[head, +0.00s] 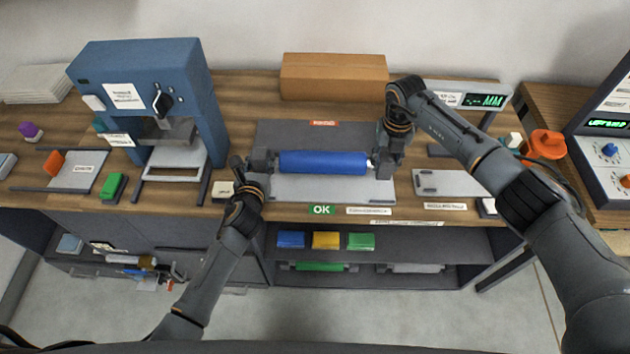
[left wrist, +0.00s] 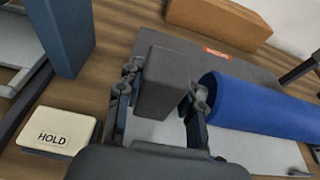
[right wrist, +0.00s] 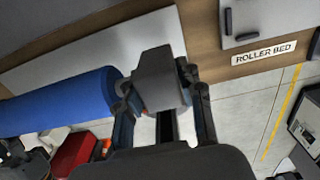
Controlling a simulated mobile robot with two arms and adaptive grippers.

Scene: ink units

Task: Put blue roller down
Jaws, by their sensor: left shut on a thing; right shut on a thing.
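The blue roller (head: 323,163) lies crosswise between my two grippers, roughly level. Its blue barrel also shows in the left wrist view (left wrist: 262,107) and the right wrist view (right wrist: 62,102). My left gripper (head: 258,163) is shut on the grey block (left wrist: 163,82) at its left end. My right gripper (head: 388,152) is shut on the grey block (right wrist: 160,78) at its right end. The roller is over a light grey plate (head: 330,188) by the green OK label; I cannot tell whether it touches. A dark grey plate (head: 300,132) with a red label lies behind.
A blue press (head: 140,75) stands at left, a cardboard box (head: 333,76) behind. A HOLD block (head: 222,190) is beside my left gripper. The light ROLLER BED plate (head: 450,176) lies right of the roller. Coloured blocks (head: 326,240) and a green roller (head: 320,267) are on shelves below.

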